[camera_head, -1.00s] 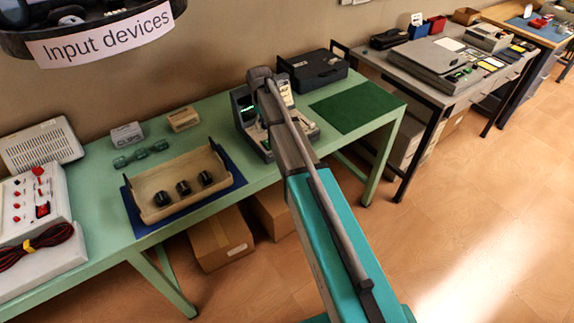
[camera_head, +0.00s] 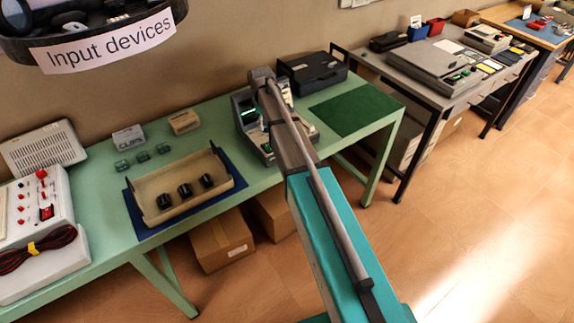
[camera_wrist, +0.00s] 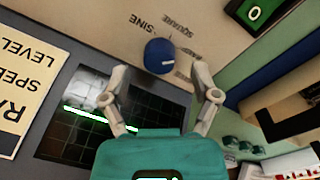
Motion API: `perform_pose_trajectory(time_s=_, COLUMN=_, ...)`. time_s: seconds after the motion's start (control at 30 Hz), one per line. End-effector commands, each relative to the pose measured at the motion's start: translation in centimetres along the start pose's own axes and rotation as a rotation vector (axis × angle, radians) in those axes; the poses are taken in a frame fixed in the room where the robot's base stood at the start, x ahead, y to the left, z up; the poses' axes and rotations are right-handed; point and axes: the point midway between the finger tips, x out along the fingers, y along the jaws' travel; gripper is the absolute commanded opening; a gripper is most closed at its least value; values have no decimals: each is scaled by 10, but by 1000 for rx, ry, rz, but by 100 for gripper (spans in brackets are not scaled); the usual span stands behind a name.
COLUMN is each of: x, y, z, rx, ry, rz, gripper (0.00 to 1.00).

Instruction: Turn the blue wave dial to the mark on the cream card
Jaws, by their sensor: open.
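The blue dial (camera_wrist: 159,56) shows in the wrist view on a tan panel (camera_wrist: 90,22) printed SINE and SQUARE. A small pale mark shows on the dial's lower right edge. My gripper (camera_wrist: 159,72) is open, with one fingertip to the left of the dial and one to the right, gaps showing on both sides. A cream card (camera_wrist: 22,75) with upside-down words, SPEED and LEVEL among them, is partly in view at the left; no dial mark can be read on it. In the head view the device (camera_head: 267,152) is partly hidden behind my arm.
On the green bench, a beige tray (camera_head: 147,215) with black knobs stands to the left of the device. A black case (camera_head: 312,75) stands behind it.

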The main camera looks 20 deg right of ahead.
Motion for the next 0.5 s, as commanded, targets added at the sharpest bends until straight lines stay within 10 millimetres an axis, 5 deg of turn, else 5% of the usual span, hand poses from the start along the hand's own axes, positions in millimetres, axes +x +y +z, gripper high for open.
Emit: perform_pose_trajectory(time_s=0.5, x=-48, y=0, z=0, rx=2, ry=0, rz=0, gripper=78)
